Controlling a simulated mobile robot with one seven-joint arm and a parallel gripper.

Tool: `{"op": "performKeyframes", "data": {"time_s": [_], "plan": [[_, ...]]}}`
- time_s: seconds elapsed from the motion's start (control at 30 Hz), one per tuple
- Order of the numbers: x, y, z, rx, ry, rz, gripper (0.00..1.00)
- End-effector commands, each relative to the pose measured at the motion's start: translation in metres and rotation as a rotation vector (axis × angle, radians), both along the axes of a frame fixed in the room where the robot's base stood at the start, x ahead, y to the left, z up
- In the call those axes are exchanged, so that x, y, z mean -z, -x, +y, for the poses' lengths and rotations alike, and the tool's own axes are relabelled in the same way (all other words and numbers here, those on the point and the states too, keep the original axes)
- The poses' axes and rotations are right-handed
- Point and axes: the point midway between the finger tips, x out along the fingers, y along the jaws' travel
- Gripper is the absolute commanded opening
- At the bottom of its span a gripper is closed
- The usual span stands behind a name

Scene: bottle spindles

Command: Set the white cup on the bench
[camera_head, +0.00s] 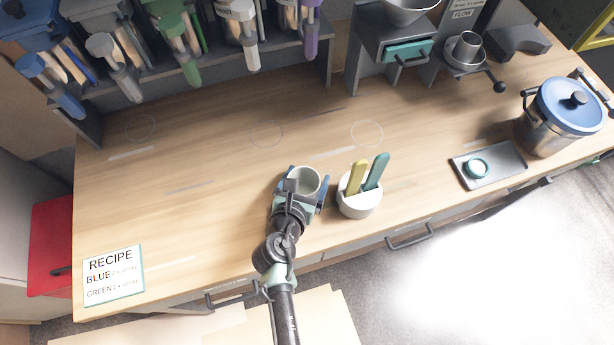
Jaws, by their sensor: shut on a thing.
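The white cup (309,177) shows in the head view at the front middle of the bench, with its open mouth facing up toward the camera. My gripper (306,186) is shut on the cup, with its blue fingers on either side of it. My gripper and wrist hide the lower part of the cup. I cannot tell whether the cup's base touches the wooden bench (190,215) or is held a little above it.
A white holder (358,204) with a yellow and a teal handle stands just right of the cup. A dark tray (505,160) and a blue-lidded pot (566,110) are at the right. A recipe card (113,276) lies at the front left.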

Motion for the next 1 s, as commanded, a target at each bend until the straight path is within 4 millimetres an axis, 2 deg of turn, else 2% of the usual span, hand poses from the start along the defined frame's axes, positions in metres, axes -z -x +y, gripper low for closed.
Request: {"op": "performKeyframes", "data": {"time_s": [0.1, 0.13, 0.17, 0.5, 0.57, 1.0], "plan": [[0.004, 0.0, 0.0, 0.0, 0.0, 0.0, 0.34], [0.003, 0.0, 0.0, 0.0, 0.0, 0.0, 0.94], [0.003, 0.0, 0.0, 0.0, 0.0, 0.0, 0.99], [-0.003, 0.0, 0.0, 0.0, 0.0, 0.0, 1.0], [-0.003, 0.005, 0.001, -0.001, 0.0, 0.001, 1.0], [-0.039, 0.071, 0.021, -0.003, 0.0, 0.002, 1.0]]}}
